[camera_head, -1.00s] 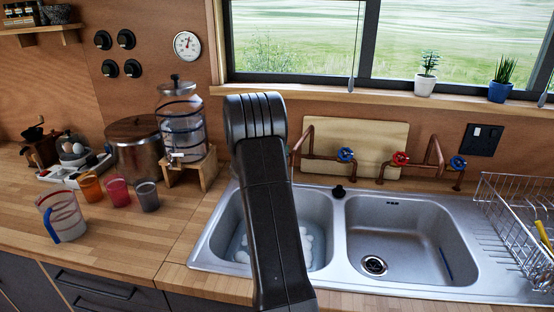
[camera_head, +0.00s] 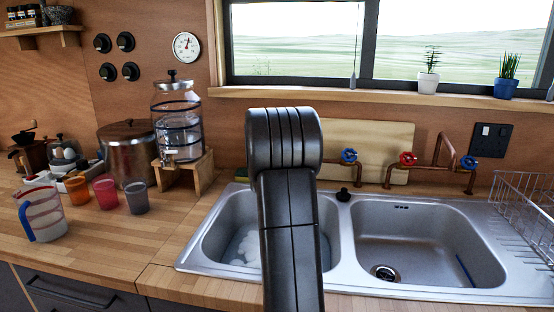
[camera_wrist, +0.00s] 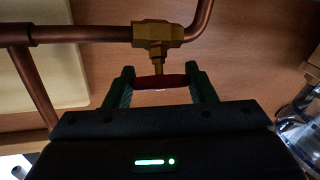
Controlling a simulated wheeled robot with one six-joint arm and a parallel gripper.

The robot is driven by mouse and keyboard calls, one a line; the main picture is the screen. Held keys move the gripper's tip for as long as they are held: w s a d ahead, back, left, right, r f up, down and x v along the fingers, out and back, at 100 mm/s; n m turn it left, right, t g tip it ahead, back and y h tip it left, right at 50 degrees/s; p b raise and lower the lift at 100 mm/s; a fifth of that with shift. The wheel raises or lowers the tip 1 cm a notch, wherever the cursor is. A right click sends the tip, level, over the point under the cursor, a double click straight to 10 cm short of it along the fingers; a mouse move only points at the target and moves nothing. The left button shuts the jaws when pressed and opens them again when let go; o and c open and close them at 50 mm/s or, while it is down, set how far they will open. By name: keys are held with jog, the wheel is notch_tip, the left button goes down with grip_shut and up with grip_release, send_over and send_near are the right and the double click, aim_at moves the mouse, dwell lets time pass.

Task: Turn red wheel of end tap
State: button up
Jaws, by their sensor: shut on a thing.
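In the wrist view my gripper (camera_wrist: 160,77) is shut on a red wheel (camera_wrist: 160,82), one finger at each side of its rim. The wheel shows edge-on, on a short stem from a brass valve (camera_wrist: 158,34) joined to copper pipe (camera_wrist: 88,33). In the head view my arm hides this wheel and my gripper. That view shows a blue wheel (camera_head: 349,155) just right of my arm. Further right are another red wheel (camera_head: 408,158) and a blue wheel (camera_head: 470,162) on a second copper tap.
A double steel sink (camera_head: 342,222) lies below the taps, with a wire rack (camera_head: 525,205) at right. A glass dispenser (camera_head: 178,125) on a wooden stand is left of my arm; it shows close to the gripper in the wrist view (camera_wrist: 303,125). A light board (camera_head: 375,136) leans behind the taps.

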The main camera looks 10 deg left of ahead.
dwell(0.5)
jog(key=o, duration=1)
jog(key=shift+c, duration=0.2)
jog(key=b+v, duration=0.1)
jog(key=v, duration=1.3)
jog(key=shift+b, duration=0.3)
jog(key=shift+w, duration=0.1)
